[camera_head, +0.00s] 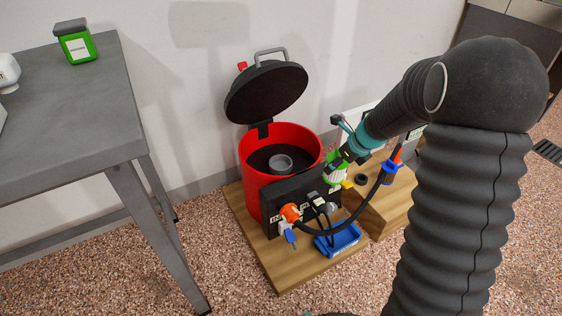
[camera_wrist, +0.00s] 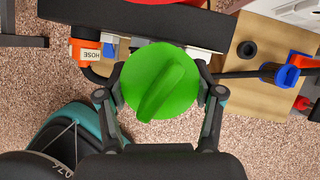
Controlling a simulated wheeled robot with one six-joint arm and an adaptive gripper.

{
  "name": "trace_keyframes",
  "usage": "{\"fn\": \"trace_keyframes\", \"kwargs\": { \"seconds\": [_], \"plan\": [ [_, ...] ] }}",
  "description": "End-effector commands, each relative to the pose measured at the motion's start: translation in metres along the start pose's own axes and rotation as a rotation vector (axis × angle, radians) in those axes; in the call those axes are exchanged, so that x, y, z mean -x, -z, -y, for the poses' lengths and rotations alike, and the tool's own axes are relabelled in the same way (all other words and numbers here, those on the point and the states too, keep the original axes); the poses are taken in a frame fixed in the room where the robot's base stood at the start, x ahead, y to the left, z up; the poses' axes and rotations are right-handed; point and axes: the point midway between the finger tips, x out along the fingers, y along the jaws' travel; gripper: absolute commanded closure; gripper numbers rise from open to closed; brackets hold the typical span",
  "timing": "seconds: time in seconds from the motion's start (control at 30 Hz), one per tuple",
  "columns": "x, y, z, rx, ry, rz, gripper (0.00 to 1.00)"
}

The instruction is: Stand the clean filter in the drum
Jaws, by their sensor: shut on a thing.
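The clean filter (camera_head: 336,168) shows as a green and white piece at my gripper (camera_head: 342,158), just right of the drum. In the wrist view its round green top (camera_wrist: 178,72) with a raised ridge sits between the two fingers, which are shut on it. Its lower part is hidden there. The red drum (camera_head: 252,186) stands open on a wooden board, with its black lid (camera_head: 266,92) tilted up at the back. Inside it is dark, with a grey round piece (camera_head: 281,162) in the middle. The filter is outside the drum, beside its right rim.
A black panel (camera_head: 277,209) with an orange hose fitting (camera_head: 290,213) fronts the drum. A blue tray (camera_head: 338,239) lies before it. A wooden box (camera_head: 384,208) with a dark ring (camera_head: 361,179) stands right. A grey table (camera_head: 66,117) holding a green container (camera_head: 75,42) stands left.

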Motion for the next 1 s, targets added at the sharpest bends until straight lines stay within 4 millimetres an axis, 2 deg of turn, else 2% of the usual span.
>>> {"fn": "trace_keyframes", "kwargs": {
  "seconds": [0.1,0.43,0.53,1.0],
  "plan": [
    [-0.014,-0.005,0.0,-0.002,0.001,0.065,0.76],
    [-0.035,-0.025,0.001,0.0,0.002,0.228,0.76],
    [-0.039,-0.047,0.0,0.006,0.0,0.232,0.76],
    [-0.086,-0.14,0.0,0.005,0.0,0.229,0.76]
  ]
}}
